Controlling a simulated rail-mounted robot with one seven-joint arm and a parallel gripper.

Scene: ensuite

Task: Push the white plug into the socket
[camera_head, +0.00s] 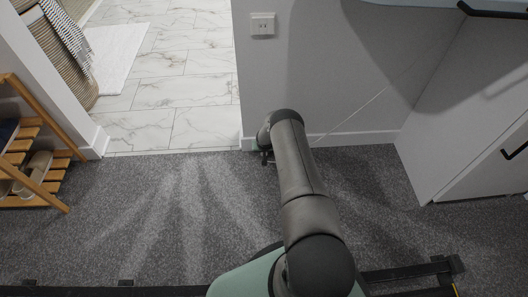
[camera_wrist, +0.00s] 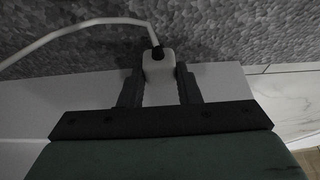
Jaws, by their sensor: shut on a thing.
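My gripper (camera_wrist: 159,76) is shut on the white plug (camera_wrist: 158,66), with one dark finger on each side of it. The plug's white cord (camera_wrist: 75,32) leaves through a dark collar and curves off to the left over the carpet. In the head view my gripper (camera_head: 266,158) is low by the foot of the wall, mostly hidden behind my arm, and the plug cannot be made out. The white socket (camera_head: 262,24) is on the wall well above my gripper, apart from it. It is not seen in the wrist view.
White skirting (camera_head: 355,138) runs along the wall's foot. A white cabinet (camera_head: 460,115) with dark handles stands at the right, below a pale overhanging top (camera_head: 420,3). A doorway to a marble floor (camera_head: 185,85) opens at the left, beside a wooden rack (camera_head: 30,150). Grey carpet is clear.

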